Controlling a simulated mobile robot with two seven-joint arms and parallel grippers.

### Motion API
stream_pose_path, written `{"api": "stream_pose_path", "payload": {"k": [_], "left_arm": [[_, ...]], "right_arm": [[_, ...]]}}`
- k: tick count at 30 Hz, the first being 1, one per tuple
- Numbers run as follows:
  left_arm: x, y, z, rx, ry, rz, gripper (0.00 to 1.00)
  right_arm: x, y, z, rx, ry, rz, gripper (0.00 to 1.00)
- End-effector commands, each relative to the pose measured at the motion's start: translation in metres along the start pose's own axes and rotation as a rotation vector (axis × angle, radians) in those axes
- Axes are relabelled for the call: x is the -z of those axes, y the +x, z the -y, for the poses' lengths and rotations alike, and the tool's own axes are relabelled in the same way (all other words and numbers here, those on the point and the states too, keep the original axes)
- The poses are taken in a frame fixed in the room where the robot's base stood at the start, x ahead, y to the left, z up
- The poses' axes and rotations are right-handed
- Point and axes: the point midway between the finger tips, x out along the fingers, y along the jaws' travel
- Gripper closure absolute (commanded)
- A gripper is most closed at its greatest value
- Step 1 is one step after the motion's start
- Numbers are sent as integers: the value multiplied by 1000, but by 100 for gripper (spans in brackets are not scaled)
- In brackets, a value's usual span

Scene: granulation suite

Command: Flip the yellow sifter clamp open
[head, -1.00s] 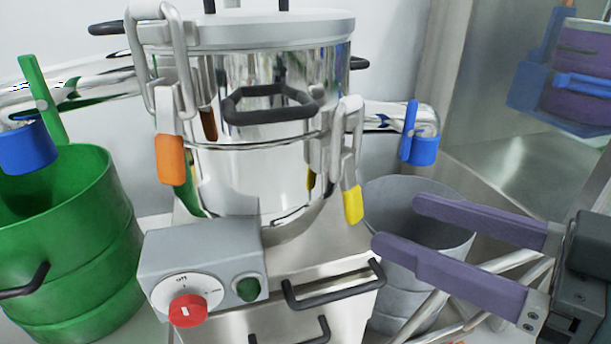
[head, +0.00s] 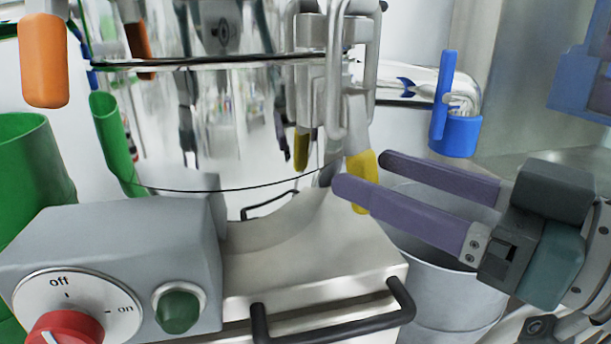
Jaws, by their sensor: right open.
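The yellow sifter clamp has a grey metal latch (head: 335,75) on the front right of the shiny steel sifter drum (head: 235,120). Its yellow handle (head: 361,162) hangs down below the latch, and a reflection of it shows on the drum. My right gripper (head: 363,173) comes in from the right with two purple fingers spread apart. The fingertips are at the handle; the nearer finger crosses in front of its lower part, and the farther fingertip is just right of it. I cannot tell whether they touch. My left gripper is not in view.
An orange clamp handle (head: 44,60) hangs at the upper left. A control box (head: 110,240) with a red knob stands at front left. A black bar handle (head: 335,328) sticks out in front. A blue-handled valve (head: 455,135) and a grey bin (head: 445,285) are at right.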

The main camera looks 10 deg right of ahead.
Motion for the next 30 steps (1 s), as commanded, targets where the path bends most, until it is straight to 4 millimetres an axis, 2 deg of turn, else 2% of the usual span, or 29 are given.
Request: {"api": "stream_pose_path", "payload": {"k": [3,7,18,30], "left_arm": [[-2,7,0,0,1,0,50],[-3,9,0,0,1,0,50],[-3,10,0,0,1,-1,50],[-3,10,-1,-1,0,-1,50]], "right_arm": [[-1,15,0,-1,0,-3,32],[-1,25,0,0,0,0,32],[0,28,0,1,0,2,34],[0,28,0,1,0,2,79]]}}
